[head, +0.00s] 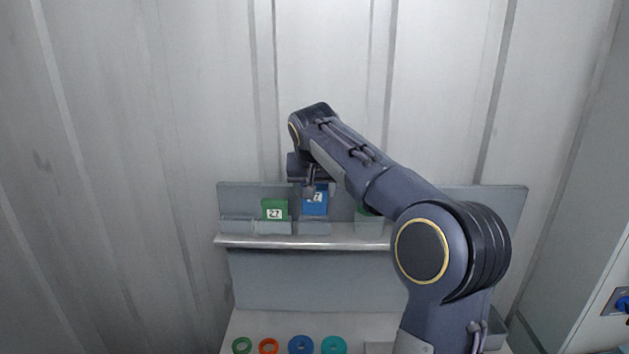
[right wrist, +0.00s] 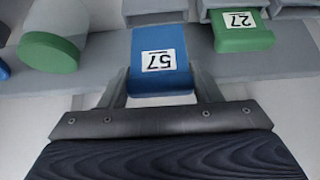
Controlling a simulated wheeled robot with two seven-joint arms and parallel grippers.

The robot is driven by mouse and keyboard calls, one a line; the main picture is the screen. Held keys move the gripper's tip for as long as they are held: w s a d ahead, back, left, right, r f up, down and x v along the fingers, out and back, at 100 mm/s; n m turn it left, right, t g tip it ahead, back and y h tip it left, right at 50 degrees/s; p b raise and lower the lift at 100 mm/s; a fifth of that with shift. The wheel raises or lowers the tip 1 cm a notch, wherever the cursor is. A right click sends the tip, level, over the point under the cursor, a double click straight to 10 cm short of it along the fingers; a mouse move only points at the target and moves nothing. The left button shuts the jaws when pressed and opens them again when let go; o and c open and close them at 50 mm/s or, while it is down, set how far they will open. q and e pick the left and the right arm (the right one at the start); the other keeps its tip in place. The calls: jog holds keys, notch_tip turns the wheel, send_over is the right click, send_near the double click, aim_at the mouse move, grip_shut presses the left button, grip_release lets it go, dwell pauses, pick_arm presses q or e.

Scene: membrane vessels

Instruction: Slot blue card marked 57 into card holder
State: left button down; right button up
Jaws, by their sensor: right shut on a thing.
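The blue card (head: 315,208) bears a white label, and the right wrist view shows it upside down as 57 on the card (right wrist: 160,80). My right gripper (head: 311,186) is shut on the card, with one finger on each side of it. The card holder is a row of grey pockets on a shelf. The card stands roughly upright just above a pocket (head: 313,228); that pocket also shows beyond the card's far edge in the right wrist view (right wrist: 155,8). I cannot tell whether the card touches it. My left gripper is out of view.
A green card marked 27 (head: 275,209) stands in the pocket to the left. A green thing (head: 366,212) sits in the pocket to the right, partly behind my arm. Several coloured rings, one of them orange (head: 268,346), lie on the surface below the shelf (head: 270,242).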

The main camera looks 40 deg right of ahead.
aim_at(315, 204)
jog(key=shift+f+b, duration=0.35)
jog(key=shift+f, duration=1.25)
jog(key=shift+f+b, duration=0.45)
jog(key=shift+f, duration=0.1)
jog(key=shift+f, duration=0.2)
jog(key=o, duration=1)
jog(key=b+v, duration=0.1)
jog(key=v, duration=0.6)
jog(key=shift+s+a+r, duration=0.15)
jog(key=shift+s+r, duration=0.1)
jog(key=shift+r, duration=0.05)
